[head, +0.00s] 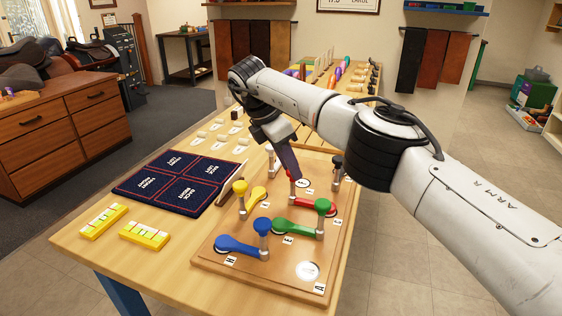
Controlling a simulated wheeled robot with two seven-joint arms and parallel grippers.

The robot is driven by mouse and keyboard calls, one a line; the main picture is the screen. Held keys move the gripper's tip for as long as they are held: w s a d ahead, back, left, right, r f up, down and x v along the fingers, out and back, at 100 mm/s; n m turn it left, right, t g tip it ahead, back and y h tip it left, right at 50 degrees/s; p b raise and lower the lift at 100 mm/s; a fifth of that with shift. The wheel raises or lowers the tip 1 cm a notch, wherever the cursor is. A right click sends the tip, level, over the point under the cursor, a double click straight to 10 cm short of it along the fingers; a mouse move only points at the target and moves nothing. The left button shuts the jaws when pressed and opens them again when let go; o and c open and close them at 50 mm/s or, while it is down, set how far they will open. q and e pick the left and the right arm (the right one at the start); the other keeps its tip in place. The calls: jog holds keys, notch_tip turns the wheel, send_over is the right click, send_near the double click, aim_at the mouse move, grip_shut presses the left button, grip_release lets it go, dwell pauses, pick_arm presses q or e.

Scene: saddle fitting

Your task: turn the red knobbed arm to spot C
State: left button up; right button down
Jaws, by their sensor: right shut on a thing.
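The red knobbed arm (308,203) lies on the wooden board (215,259), its red bar running between a post on the left and the green knob's area on the right. My right gripper (291,174) comes down from above and is shut on the top of that post, so the red knob is mostly hidden. A white round spot (307,271) shows near the letter A at the board's front right. Other letter tags are small, and I cannot tell which is C. My left gripper is not in view.
Close by stand a green knobbed arm (298,229), a blue one (236,245), a yellow one (257,194) and a dark knob (337,161). A navy mat (180,181) and yellow blocks (144,235) lie left. The board's front right is clear.

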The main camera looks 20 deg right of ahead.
jog(key=shift+r, duration=0.1)
dwell(0.4)
jog(key=c, duration=1.4)
grip_release()
